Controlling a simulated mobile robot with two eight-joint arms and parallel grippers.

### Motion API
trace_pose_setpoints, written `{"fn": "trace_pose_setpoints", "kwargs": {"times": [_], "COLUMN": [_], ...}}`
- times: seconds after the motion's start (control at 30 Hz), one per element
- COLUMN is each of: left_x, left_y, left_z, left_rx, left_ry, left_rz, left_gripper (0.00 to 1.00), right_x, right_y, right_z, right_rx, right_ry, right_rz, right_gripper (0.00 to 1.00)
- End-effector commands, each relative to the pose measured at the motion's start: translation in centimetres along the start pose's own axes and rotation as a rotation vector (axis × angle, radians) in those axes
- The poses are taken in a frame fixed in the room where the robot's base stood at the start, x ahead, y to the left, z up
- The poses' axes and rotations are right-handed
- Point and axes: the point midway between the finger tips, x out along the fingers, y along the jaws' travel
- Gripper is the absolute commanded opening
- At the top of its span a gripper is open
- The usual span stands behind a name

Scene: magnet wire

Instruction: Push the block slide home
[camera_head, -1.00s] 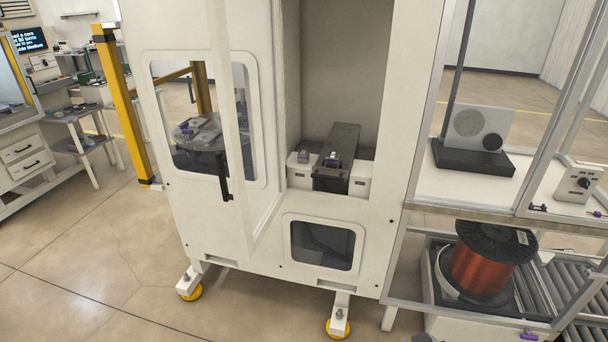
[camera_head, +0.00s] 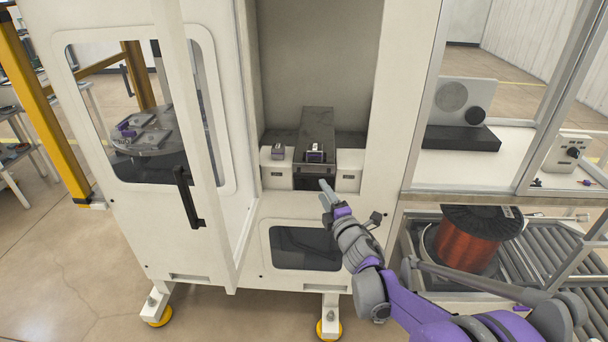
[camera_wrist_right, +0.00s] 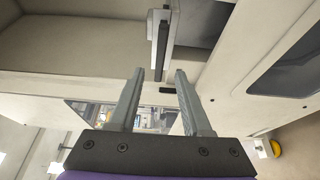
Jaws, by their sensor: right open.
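The block slide, which I take to be the long dark block (camera_head: 317,124), lies in the open bay of the white machine. A small purple-and-metal fitting (camera_head: 315,153) sits on its front part. White blocks (camera_head: 348,172) flank its front end. My right gripper (camera_head: 324,188) is just in front of and slightly below that front end, apparently apart from it. Its two fingers stand apart with nothing between them in the right wrist view (camera_wrist_right: 157,88). My left gripper is in neither view.
The open machine door with its black handle (camera_head: 187,196) stands to the left of the bay. A dark lower window (camera_head: 305,248) is below. A copper wire spool (camera_head: 468,238) and rollers are at the right. Open floor lies at the left.

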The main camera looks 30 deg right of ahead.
Motion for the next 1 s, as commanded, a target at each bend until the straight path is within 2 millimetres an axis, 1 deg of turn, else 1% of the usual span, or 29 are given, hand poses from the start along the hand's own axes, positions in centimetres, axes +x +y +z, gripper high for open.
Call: {"fn": "trace_pose_setpoints", "kwargs": {"times": [0.03,0.2,0.3,0.4,0.5,0.6,0.87,0.97,1.0], "left_x": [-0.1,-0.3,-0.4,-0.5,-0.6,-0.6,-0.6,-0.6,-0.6], "left_y": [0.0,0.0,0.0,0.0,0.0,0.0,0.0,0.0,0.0], "left_z": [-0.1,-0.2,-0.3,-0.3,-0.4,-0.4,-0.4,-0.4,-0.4], "left_rx": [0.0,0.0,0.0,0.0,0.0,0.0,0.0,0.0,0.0], "left_ry": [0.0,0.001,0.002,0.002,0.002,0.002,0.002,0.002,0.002], "left_rz": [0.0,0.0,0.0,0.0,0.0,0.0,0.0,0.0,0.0], "left_gripper": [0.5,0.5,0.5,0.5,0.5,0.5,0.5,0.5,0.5], "right_x": [1.1,4.4,6.2,7.5,8.4,8.8,8.9,8.9,8.9], "right_y": [0.0,0.1,0.1,0.1,0.1,0.1,0.0,0.0,0.0], "right_z": [-0.1,0.0,-0.1,0.0,0.0,0.0,0.0,0.0,0.0], "right_rx": [0.002,0.004,0.003,0.005,0.004,0.004,0.004,0.005,0.005], "right_ry": [0.002,0.0,0.0,0.0,-0.001,-0.001,-0.001,-0.001,-0.001], "right_rz": [0.0,0.0,-0.001,-0.001,0.0,-0.001,-0.001,-0.001,-0.001], "right_gripper": [0.49,0.49,0.49,0.49,0.49,0.49,0.49,0.33,0.25]}}
